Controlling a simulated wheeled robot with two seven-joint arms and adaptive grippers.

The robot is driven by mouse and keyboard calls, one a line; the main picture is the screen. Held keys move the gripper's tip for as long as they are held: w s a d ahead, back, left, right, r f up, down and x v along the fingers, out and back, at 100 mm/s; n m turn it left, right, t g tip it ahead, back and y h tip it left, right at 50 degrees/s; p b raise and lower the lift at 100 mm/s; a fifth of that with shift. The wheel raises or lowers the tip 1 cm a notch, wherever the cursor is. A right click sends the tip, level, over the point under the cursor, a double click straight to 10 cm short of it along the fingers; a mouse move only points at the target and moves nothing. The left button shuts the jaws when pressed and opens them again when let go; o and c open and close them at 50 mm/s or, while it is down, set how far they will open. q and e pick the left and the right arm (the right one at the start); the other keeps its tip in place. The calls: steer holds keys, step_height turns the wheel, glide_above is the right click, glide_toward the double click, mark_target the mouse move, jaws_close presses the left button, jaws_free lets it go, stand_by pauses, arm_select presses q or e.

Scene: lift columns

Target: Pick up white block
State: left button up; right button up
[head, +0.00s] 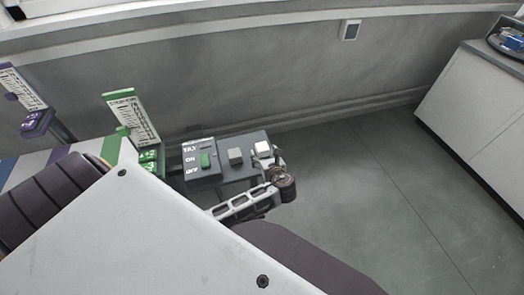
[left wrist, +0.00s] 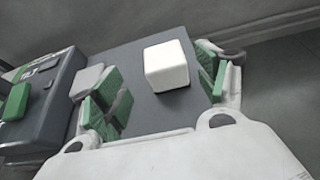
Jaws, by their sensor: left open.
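The white block (head: 263,149) sits on the right end of a dark grey platform (head: 255,137). In the left wrist view the white block (left wrist: 167,67) lies between the two green-padded fingers of my left gripper (left wrist: 160,88), apart from both. The left gripper is open and empty; in the head view it (head: 270,170) is at the near right edge of the platform, beside the block. A greyer block (head: 235,156) stands to the left of the white one; in the wrist view it (left wrist: 87,83) is just outside the left finger. My right gripper is not in view.
A control box (head: 200,163) with a green switch and ON/OFF lettering adjoins the platform's left side. A green sign (head: 132,118) and a purple sign (head: 22,88) stand further left. A white cabinet (head: 475,110) is at the right. Open floor lies between.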

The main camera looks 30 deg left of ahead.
arm_select(q)
steer(key=shift+w+a+f, duration=0.15)
steer(key=shift+w+a, duration=0.1)
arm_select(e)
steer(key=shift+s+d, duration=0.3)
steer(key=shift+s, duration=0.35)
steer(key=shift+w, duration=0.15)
